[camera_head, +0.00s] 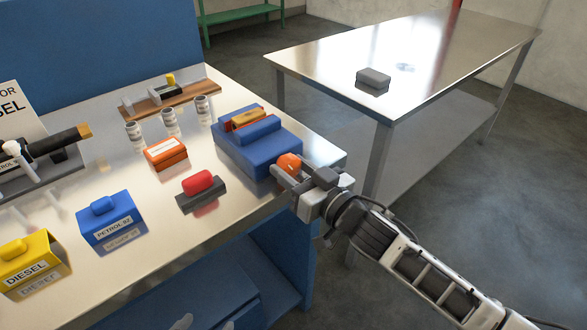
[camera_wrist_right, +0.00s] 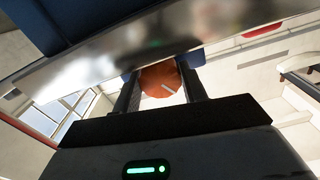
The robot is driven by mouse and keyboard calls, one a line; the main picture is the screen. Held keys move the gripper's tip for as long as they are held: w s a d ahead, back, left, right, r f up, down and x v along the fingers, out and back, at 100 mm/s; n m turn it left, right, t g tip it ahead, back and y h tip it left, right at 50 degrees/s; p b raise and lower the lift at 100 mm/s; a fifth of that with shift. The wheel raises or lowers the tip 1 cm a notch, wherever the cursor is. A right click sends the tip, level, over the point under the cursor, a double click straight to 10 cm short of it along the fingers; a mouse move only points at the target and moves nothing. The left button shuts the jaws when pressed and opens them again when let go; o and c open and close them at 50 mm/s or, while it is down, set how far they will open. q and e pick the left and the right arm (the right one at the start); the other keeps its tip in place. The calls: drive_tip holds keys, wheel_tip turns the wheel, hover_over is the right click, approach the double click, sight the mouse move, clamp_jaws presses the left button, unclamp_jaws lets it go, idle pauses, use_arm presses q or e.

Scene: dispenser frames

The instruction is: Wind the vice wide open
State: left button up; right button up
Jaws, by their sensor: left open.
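The vice (camera_head: 262,150) is a blue block near the right end of the bench. An orange block (camera_head: 248,118) lies in its top, between the blue parts. An orange knob (camera_head: 289,162) stands out at its near right side. My right gripper (camera_head: 287,172) is at this knob. Only pale tips of what seems my left gripper (camera_head: 204,324) show at the bottom edge, apart and empty.
On the bench are a red-topped block (camera_head: 198,184), an orange box (camera_head: 166,153), small jars (camera_head: 169,122), a wooden board (camera_head: 172,100), a blue box (camera_head: 110,222) and a yellow box (camera_head: 32,262). A metal table (camera_head: 430,50) stands beyond an aisle.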

drive_tip(key=shift+r+n+p, duration=0.15)
drive_tip(key=shift+n+p, duration=0.55)
drive_tip(key=shift+n, duration=1.1)
use_arm(q)
drive_tip(key=shift+s+a+r+p, duration=0.1)
drive_tip(key=shift+a+r+p, duration=0.2)
drive_tip(key=shift+p, duration=0.1)
use_arm(e)
drive_tip(key=shift+f+n, duration=0.2)
drive_tip(key=shift+n, duration=0.9)
drive_tip(key=o, duration=1)
drive_tip(key=shift+c, duration=0.2)
use_arm(q)
drive_tip(key=shift+d, duration=0.1)
